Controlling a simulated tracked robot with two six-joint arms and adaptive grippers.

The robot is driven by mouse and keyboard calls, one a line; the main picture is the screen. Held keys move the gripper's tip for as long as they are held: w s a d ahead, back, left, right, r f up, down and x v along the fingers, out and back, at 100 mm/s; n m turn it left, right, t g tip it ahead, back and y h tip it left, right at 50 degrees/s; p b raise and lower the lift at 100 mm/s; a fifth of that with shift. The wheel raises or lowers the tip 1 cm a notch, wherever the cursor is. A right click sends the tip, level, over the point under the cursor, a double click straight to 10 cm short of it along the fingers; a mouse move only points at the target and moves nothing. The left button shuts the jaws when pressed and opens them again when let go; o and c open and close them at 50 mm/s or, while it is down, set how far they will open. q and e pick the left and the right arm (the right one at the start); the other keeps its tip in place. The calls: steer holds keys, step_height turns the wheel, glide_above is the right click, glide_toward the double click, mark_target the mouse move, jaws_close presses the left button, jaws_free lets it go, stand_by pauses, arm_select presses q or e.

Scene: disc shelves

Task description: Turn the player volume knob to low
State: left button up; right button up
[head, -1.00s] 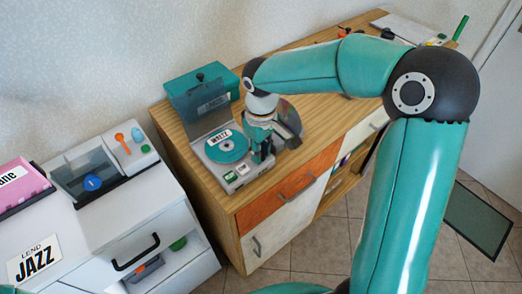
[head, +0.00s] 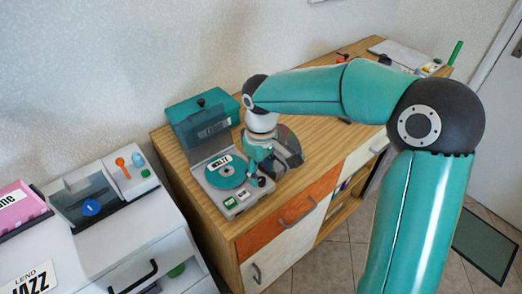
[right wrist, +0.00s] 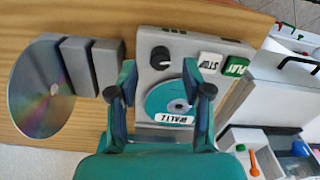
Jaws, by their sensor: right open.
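The grey player (head: 213,189) stands on the wooden cabinet top, with a teal WALTZ disc (head: 224,171) on it. In the right wrist view the black round volume knob (right wrist: 160,57) sits on the player beside the STOP button (right wrist: 210,61) and the PLAY button (right wrist: 236,66). A pale mark shows on the knob; its exact setting is hard to tell. My right gripper (right wrist: 160,91) is open, pointing down over the player, with the knob just beyond its fingertips and roughly between them. Nothing is held. My left gripper is out of view.
A teal box (head: 200,118) stands behind the player.

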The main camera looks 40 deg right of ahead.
mark_target(261, 179)
step_height(261, 179, up, 10)
stand_by(0.3)
steer(key=shift+f, duration=0.15)
